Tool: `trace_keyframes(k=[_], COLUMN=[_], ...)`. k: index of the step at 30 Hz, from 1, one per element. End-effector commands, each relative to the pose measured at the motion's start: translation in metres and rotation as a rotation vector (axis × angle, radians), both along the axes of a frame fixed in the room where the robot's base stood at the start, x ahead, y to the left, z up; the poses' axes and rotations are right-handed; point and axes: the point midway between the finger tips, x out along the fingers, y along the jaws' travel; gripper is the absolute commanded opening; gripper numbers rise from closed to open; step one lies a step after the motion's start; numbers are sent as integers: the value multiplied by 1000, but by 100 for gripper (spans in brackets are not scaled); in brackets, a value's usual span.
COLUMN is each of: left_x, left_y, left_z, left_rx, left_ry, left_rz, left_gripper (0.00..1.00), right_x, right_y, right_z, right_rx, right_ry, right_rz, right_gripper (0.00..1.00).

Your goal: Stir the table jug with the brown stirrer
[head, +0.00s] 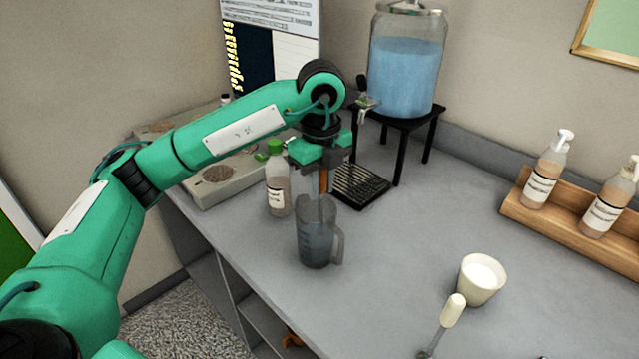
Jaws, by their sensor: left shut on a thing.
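The table jug (317,240) is a grey, see-through pitcher with a handle on its right. It stands upright on the grey counter. My left gripper (322,162) is above the jug, pointing down, and is shut on the brown stirrer (323,182). The stirrer hangs upright, and its lower end reaches down into the jug's mouth. The tip inside the jug is hard to make out. My right gripper is not in view.
A green-capped bottle (277,180) stands close left of the jug. Behind are a black drip grate (360,184) and a blue-filled dispenser (405,75) on a black stand (398,155). A white cup (481,280) and a white-handled utensil (448,318) are at right front.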

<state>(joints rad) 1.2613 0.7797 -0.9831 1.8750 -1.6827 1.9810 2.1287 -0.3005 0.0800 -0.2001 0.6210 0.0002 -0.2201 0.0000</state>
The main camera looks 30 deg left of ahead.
Motion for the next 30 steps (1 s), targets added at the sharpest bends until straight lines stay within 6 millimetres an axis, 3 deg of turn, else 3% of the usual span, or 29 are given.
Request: trace_keyframes(k=[6,30], left_x=[4,-3], left_y=[11,17], left_z=[-5,-9], left_rx=[0,0], left_ry=[0,0], left_rz=[3,1], left_gripper=[0,0], right_x=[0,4], right_y=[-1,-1], right_z=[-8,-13], right_rx=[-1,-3], right_ry=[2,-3], right_rz=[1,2], right_gripper=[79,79])
